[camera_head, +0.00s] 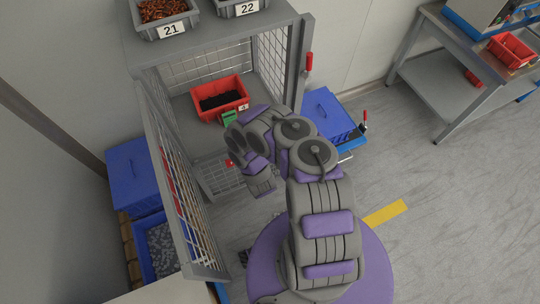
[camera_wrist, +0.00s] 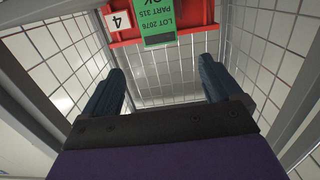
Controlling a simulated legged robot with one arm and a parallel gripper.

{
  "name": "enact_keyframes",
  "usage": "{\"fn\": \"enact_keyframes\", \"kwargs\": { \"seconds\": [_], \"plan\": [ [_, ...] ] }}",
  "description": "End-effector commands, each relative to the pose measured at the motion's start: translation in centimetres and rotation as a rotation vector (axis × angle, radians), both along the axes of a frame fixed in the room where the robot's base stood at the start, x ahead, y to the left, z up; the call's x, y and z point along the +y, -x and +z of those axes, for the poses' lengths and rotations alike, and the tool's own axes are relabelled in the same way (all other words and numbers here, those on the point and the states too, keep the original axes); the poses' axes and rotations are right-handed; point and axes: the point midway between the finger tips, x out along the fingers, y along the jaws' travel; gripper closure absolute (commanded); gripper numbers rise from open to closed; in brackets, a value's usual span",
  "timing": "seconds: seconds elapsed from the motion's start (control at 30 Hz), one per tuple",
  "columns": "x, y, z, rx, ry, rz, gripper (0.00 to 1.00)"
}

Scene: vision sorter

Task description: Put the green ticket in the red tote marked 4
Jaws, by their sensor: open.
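The green ticket (camera_wrist: 158,24) shows printed lot and part text in the wrist view, in front of the red tote's wall. It also shows small in the head view (camera_head: 230,118), at the tote's near side. Whether it is attached or resting there I cannot tell. The red tote marked 4 (camera_head: 208,106) stands on the cage shelf with dark contents; its wall (camera_wrist: 195,14) and white 4 label (camera_wrist: 118,20) show at the top of the wrist view. My gripper (camera_wrist: 164,70) is open and empty, with the ticket beyond its fingertips.
A mesh cage door (camera_head: 178,190) stands open at left, and a cage post (camera_head: 297,70) rises at right. Grey bins 21 (camera_head: 168,18) and 22 (camera_head: 240,8) sit on top. Blue bins (camera_head: 325,115) stand beside the cage. The floor at right is clear.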

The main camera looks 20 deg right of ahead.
Motion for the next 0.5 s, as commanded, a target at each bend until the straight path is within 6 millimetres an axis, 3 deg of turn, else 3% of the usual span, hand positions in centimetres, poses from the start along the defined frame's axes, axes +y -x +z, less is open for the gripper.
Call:
{"fn": "enact_keyframes", "kwargs": {
  "seconds": [0.27,0.5],
  "plan": [
    [-3.2,-3.7,2.3,0.119,0.063,-0.034,0.08],
    [-7.3,-6.4,6.6,0.311,0.124,-0.104,0.08]
  ]
}}
